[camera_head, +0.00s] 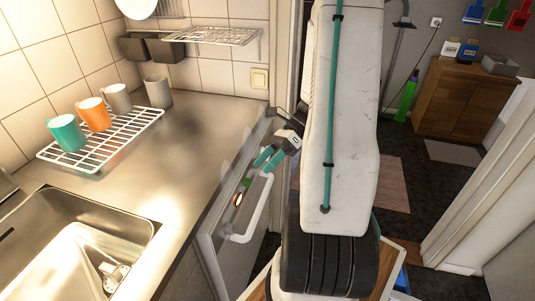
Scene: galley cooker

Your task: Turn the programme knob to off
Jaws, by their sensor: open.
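The appliance front (213,249) under the counter's right edge is seen at a steep angle. Its upper part carries a small round reddish part (238,199) and a small green part (247,183). I cannot tell which, if either, is the programme knob, nor read its setting. My gripper (263,164) has two teal fingers, apart from each other, with nothing visible between them. It is close to the panel, just above and right of the green part in the picture. I cannot tell whether it touches anything.
A pale handle (262,212) projects from the appliance front below the gripper. The steel counter (180,150) bears a white rack (55,156) with several mugs and a sink (30,225). A wooden cabinet (455,100) stands at the back right, past dark open floor.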

